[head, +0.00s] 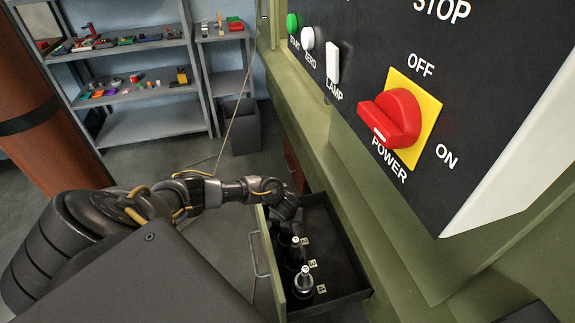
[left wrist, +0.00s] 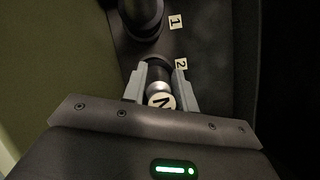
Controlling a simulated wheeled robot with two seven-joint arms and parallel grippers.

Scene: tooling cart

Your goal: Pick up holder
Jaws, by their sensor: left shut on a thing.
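A drawer (head: 345,275) stands open below the machine panel, with several dark tool holders in a row beside small numbered tags. My left gripper (head: 287,212) reaches down into its far part. In the left wrist view, the gripper (left wrist: 161,92) is shut on a holder (left wrist: 161,101) with a silver neck and a pale round top bearing a dark mark, beside the tag 2 (left wrist: 181,64). I cannot tell whether it is lifted off its seat. Another dark holder (left wrist: 143,20) stands beside tag 1 (left wrist: 176,22). A silver-topped holder (head: 303,283) stands nearest in the drawer. My right gripper is not in view.
The drawer front (head: 265,262) with its handle is close to my left arm. The control panel (head: 460,95) with a red power knob (head: 392,118) overhangs at right. A shelf rack (head: 150,125) and a dark bin (head: 241,127) stand at the back. Open floor lies between.

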